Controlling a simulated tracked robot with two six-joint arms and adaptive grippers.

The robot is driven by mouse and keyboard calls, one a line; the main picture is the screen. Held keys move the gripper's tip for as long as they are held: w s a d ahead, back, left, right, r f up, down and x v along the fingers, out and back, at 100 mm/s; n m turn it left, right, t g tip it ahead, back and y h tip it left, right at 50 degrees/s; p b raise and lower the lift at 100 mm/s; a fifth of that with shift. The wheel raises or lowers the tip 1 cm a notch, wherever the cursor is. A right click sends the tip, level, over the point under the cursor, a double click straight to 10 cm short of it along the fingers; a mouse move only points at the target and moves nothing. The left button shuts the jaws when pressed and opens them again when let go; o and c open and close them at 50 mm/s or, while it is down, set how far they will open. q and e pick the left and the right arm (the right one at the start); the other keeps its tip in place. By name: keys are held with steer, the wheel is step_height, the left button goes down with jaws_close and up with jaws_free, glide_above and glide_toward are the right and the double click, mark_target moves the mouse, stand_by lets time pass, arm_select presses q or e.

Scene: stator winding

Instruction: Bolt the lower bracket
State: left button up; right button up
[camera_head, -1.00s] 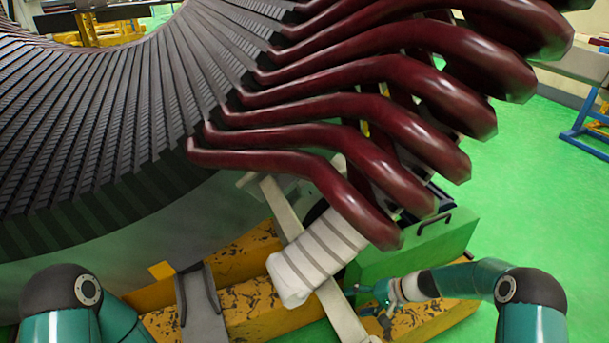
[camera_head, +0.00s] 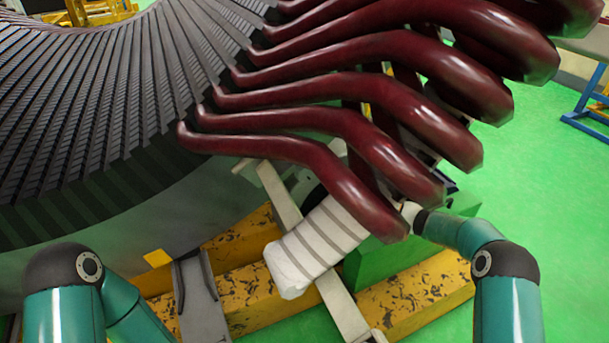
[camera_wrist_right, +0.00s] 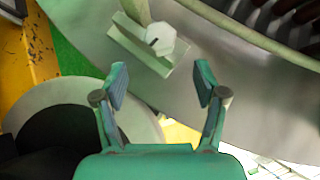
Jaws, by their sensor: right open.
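In the right wrist view a pale bracket plate (camera_wrist_right: 142,50) lies against the grey curved stator wall, with a white hex bolt head (camera_wrist_right: 160,38) on it. My right gripper (camera_wrist_right: 161,76) is open and empty. Its two fingertips are spread just below the bolt and plate, and no contact shows. In the head view my right arm reaches in behind the dark red coil ends, and its gripper is hidden there. A pale metal bar (camera_head: 280,192) runs from the stator's lower edge down to the right. My left gripper is out of view; only its arm shows at lower left.
Dark red coil ends (camera_head: 350,135) overhang the work spot. A white wrapped bundle (camera_head: 312,243) crosses the pale bar. Yellow worn beams (camera_head: 255,300) and a green box (camera_head: 380,268) lie below. A pale round ring (camera_wrist_right: 60,98) is close to the left finger. Green floor is open at right.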

steer(key=b+x, duration=0.1)
steer(key=x, duration=0.7)
steer(key=shift+a+f+b, duration=0.1)
steer(key=shift+b, duration=0.3)
steer(key=shift+x, duration=0.75)
steer(key=c, duration=1.2)
steer(key=shift+o, duration=0.2)
